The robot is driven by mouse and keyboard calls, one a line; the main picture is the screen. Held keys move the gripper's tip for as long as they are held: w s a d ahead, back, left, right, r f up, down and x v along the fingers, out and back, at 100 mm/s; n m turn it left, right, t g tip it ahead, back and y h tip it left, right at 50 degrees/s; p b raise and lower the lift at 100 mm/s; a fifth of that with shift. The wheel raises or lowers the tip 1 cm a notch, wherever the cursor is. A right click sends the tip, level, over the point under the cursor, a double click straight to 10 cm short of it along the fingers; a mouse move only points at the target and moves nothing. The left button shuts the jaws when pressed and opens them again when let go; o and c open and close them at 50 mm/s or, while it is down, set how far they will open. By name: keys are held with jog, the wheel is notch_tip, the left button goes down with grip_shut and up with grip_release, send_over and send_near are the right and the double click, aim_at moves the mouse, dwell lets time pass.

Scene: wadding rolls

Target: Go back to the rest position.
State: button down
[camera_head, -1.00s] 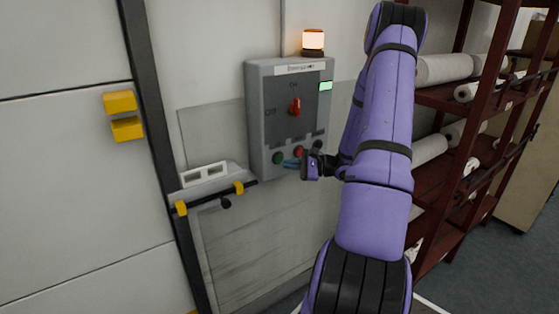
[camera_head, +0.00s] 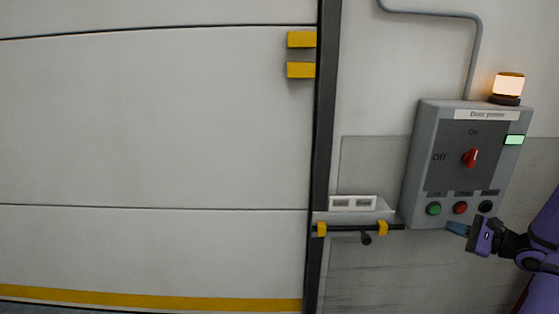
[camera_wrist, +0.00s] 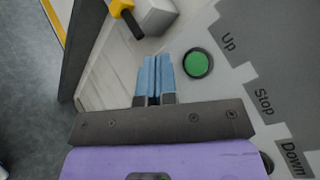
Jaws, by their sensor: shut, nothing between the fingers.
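My gripper (camera_head: 457,228) is at the lower right of the head view, just below the door power box (camera_head: 411,165). Its blue fingers are shut with nothing between them. In the wrist view my gripper (camera_wrist: 155,62) points up beside the green button (camera_wrist: 197,63), and I cannot tell whether it touches the panel. The box has a red switch (camera_head: 470,158) turned toward On, a green lit indicator (camera_head: 514,140), and green, red and black buttons along the bottom. Most of my arm is out of the head view.
A lit orange lamp (camera_head: 508,85) tops the box. A large pale door (camera_head: 150,125) with a yellow bottom stripe fills the left. A black latch bar with yellow clips (camera_head: 345,228) sticks out left of the box. Grey floor shows in the wrist view (camera_wrist: 30,100).

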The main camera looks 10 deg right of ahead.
jog(key=s+a+r+n+g, duration=0.1)
jog(key=a+r+n+g, duration=0.55)
jog(key=a, duration=0.45)
jog(key=s+a+r+n+g, duration=0.1)
jog(key=a+r+n+g, duration=0.5)
jog(key=a, duration=0.4)
jog(key=s+a+r+n+t+h, duration=0.3)
jog(key=s+a+r+n+h, duration=0.4)
jog(key=s+r, duration=0.6)
jog(key=shift+s+a+h, duration=0.7)
jog(key=shift+a+h, duration=0.4)
jog(key=shift+a, duration=0.15)
dwell(3.3)
